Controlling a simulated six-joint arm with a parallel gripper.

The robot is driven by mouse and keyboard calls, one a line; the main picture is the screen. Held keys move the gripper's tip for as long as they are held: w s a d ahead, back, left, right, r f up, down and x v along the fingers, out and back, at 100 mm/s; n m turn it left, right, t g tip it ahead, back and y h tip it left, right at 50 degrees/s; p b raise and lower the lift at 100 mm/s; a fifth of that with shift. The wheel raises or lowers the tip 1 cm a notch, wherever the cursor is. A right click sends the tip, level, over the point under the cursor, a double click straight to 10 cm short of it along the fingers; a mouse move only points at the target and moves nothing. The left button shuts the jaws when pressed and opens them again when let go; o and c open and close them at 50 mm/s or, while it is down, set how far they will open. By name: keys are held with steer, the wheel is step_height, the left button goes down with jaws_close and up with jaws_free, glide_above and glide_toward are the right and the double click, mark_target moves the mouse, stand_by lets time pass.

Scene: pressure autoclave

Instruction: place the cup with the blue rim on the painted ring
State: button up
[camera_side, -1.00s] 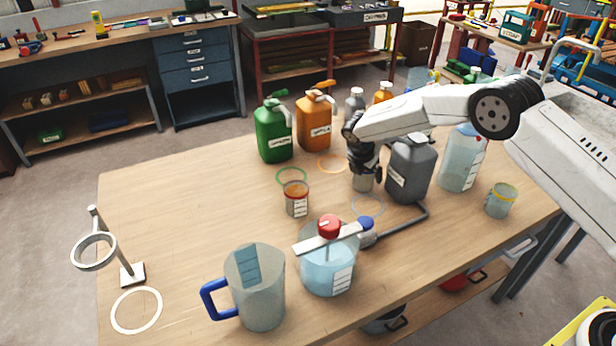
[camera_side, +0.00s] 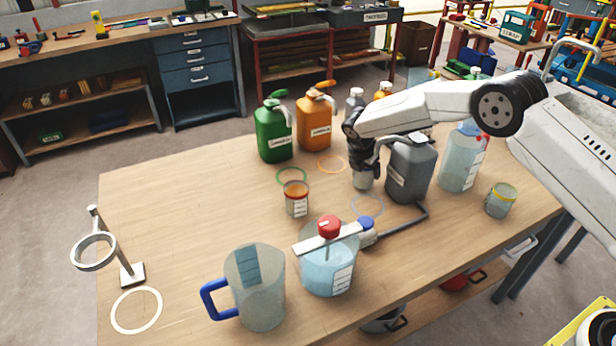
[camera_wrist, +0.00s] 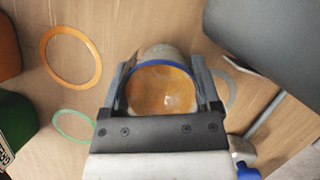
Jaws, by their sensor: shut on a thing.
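The cup with the blue rim (camera_wrist: 162,92) is between the two fingers of my gripper (camera_wrist: 163,72) in the wrist view, with its open mouth facing the camera. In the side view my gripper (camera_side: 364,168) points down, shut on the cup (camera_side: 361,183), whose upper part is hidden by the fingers. A pale blue painted ring (camera_side: 367,214) lies on the table just below and in front of the cup. Other painted rings are green (camera_side: 293,184), orange (camera_side: 331,172) and white (camera_side: 136,331). I cannot tell whether the cup touches the table.
A grey jug (camera_side: 409,170) stands close right of my gripper. A blue-liquid vessel with a red knob (camera_side: 328,265) and a blue-handled pitcher (camera_side: 258,290) stand in front. Green (camera_side: 272,135) and orange (camera_side: 314,122) jugs stand behind left.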

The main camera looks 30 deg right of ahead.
step_height(320, 180, up, 17)
stand_by(0.5)
stand_by(0.6)
steer(key=s+a+r+m+g, duration=0.2)
steer(key=s+m, duration=0.3)
steer(key=s+a+r+m+g, duration=0.2)
steer(key=s+a+m, duration=0.1)
steer(key=s+m, duration=0.2)
steer(key=s+d+f+m+g+y, duration=0.2)
steer(key=s+d+f+m+y, duration=0.2)
steer(key=s+f+m, duration=0.8)
steer(key=shift+d+f+m, duration=0.2)
steer(key=shift+d+m, duration=0.1)
steer(key=shift+d, duration=0.95)
steer(key=shift+r, duration=0.1)
